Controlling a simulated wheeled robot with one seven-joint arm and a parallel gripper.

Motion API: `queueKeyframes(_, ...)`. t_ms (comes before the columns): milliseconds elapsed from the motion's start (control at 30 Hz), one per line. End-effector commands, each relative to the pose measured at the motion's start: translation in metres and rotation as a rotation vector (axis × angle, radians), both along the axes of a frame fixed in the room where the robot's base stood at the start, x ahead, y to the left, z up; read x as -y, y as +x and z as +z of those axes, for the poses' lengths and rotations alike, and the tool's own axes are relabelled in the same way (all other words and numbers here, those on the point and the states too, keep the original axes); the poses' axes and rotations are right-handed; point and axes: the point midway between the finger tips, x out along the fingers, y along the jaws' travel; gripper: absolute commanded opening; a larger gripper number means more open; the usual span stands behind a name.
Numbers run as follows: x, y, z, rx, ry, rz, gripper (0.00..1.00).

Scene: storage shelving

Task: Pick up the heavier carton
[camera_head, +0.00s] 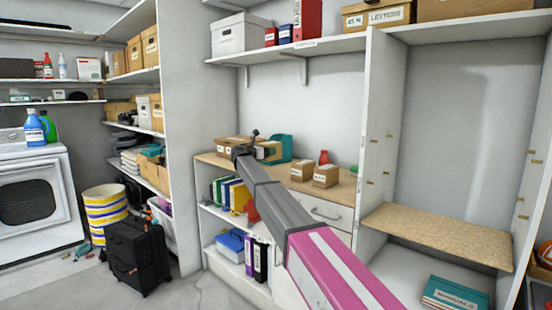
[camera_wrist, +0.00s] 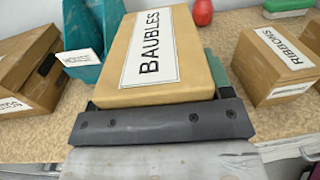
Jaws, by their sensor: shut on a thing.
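A brown carton labelled BAUBLES (camera_wrist: 185,45) fills the middle of the wrist view. My gripper (camera_wrist: 155,62) is shut on it, with a dark finger at each side. In the head view my gripper (camera_head: 256,150) is over the back of the wooden counter, and the arm partly hides the carton there. A second carton, labelled RIBBONS (camera_wrist: 268,68), stands on the counter to the right in the wrist view, apart from the gripper. Two small cartons show in the head view, one at left (camera_head: 301,173) and one at right (camera_head: 326,177). Weights cannot be seen.
A teal holder (camera_wrist: 82,62) with a white tag stands close left of the held carton. Another brown box (camera_wrist: 25,65) is farther left. A red object (camera_wrist: 203,12) stands behind. A shelf (camera_head: 340,43) hangs above the counter. An upright panel (camera_head: 378,130) borders it at right.

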Motion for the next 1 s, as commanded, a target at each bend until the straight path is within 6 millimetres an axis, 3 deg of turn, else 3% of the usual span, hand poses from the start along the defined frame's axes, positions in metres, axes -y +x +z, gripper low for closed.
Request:
queueKeyframes(133, -0.024, -0.009, 0.016, 0.002, -0.001, 0.001, 0.27)
queueKeyframes(400, -0.045, -0.018, 0.030, 0.001, -0.001, -0.001, 0.27)
queueKeyframes(1000, -0.047, -0.019, 0.031, 0.001, -0.001, -0.001, 0.27)
